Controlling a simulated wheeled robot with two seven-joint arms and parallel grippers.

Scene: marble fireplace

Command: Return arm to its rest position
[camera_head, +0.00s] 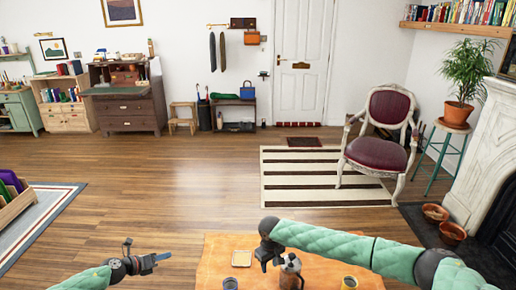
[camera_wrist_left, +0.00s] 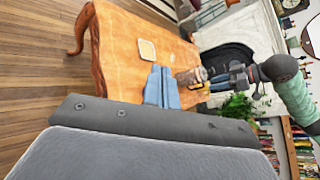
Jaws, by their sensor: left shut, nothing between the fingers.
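My left gripper (camera_head: 157,258) is over the wooden floor, left of the orange table, with its blue fingers shut and empty. Its fingers (camera_wrist_left: 160,88) also show in the left wrist view, pointing across the table. My right arm (camera_head: 325,240) is padded green and reaches in from the right over the table.
A red chair (camera_head: 378,152) stands on a striped rug beyond. A fireplace (camera_head: 482,150) is at the right. The wooden floor ahead is clear.

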